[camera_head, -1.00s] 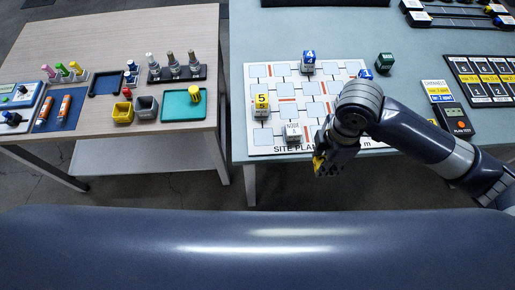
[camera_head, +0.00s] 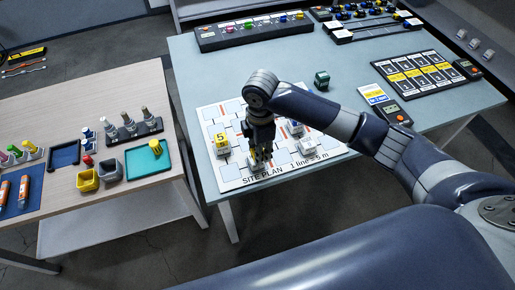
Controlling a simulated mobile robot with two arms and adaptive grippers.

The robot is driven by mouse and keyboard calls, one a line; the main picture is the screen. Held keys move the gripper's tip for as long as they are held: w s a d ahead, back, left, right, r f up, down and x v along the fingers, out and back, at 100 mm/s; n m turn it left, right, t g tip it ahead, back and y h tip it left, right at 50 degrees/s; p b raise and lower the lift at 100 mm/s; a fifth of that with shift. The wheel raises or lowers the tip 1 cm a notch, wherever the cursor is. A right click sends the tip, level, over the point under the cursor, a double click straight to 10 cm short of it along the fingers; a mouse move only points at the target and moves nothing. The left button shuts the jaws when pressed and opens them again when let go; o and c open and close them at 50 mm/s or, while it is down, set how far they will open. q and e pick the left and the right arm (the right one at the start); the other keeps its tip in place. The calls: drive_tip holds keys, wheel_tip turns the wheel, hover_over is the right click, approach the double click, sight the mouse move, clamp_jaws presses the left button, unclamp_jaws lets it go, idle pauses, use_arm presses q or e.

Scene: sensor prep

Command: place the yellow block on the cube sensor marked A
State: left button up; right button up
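My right gripper (camera_head: 261,154) points down over the front of the site plan. A small yellow block (camera_head: 253,155) shows between its dark fingers, partly hidden by them. Just below is a pale cube sensor (camera_head: 258,167); I cannot tell whether the block touches it. Another yellow block marked 5 (camera_head: 221,138) sits on a pale cube (camera_head: 222,149) at the left of the plan. No letter A is legible. My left gripper is out of view.
The site plan board (camera_head: 226,173) lies near the blue table's front edge. A dark green block (camera_head: 321,79) stands behind it. A meter (camera_head: 394,113) and card panel are at right. The left wooden table (camera_head: 72,114) holds bottles, bins and a teal tray (camera_head: 134,164).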

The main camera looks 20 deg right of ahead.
drive_tip(key=shift+w, duration=0.5)
drive_tip(key=shift+w+f, duration=0.1)
drive_tip(key=shift+w, duration=0.35)
drive_tip(key=shift+w+f+p, duration=0.1)
drive_tip(key=shift+f+p, duration=0.15)
drive_tip(key=shift+p, duration=0.05)
wheel_tip(320, 180, down, 2)
drive_tip(key=shift+f+p, duration=0.2)
drive_tip(key=shift+p, duration=0.2)
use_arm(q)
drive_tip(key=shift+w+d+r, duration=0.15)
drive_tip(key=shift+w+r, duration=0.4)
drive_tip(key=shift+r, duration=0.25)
use_arm(e)
drive_tip(key=shift+f, duration=0.35)
drive_tip(key=shift+f, duration=0.1)
drive_tip(key=o, duration=0.9)
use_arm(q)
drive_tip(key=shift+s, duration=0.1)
